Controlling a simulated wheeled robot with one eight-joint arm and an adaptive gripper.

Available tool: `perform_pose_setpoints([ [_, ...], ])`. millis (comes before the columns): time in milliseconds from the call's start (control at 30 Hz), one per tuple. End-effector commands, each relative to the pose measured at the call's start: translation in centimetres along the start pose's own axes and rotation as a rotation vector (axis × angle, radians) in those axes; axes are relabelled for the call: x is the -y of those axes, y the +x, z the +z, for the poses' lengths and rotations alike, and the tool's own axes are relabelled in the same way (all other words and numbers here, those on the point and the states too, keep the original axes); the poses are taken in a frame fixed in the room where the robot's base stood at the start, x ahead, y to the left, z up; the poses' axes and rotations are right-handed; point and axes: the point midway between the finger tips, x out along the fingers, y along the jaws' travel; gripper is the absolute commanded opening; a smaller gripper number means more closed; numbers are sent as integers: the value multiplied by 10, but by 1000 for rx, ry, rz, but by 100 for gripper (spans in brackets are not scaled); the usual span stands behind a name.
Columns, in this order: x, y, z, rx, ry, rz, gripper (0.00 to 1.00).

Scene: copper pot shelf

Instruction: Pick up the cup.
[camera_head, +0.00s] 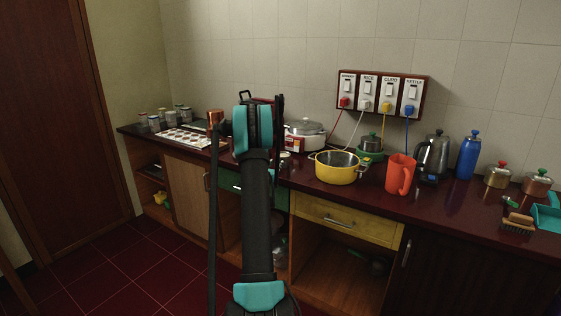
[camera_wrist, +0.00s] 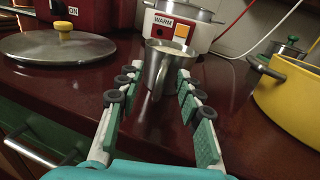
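A metal cup (camera_wrist: 160,52) with a tapered body stands upright on the dark red counter in the wrist view, in front of the rice cooker. Its handle side faces my gripper. My gripper (camera_wrist: 160,72) is open, with one finger on each side of the cup's near part. I see no clear grip on it, and whether either fingertip touches it I cannot tell. In the head view my arm hides most of this area. A red-orange mug or jug (camera_head: 397,175) with a handle stands farther right on the counter.
The white-and-red rice cooker (camera_head: 304,134) is close behind the cup. A yellow pot (camera_head: 336,173) is to the right. A lid with a yellow knob (camera_wrist: 62,46) lies to the left. Kettle (camera_head: 433,157) and blue bottle (camera_head: 468,155) stand farther right. Drawer handles line the counter front.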

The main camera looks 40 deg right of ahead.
Motion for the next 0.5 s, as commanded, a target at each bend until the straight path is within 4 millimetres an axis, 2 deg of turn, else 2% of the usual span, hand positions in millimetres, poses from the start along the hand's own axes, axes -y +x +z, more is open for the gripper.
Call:
perform_pose_setpoints([
  [267, 3, 2, 0, 0, 0, 0, 36],
  [500, 3, 2, 0, 0, 0, 0, 8],
])
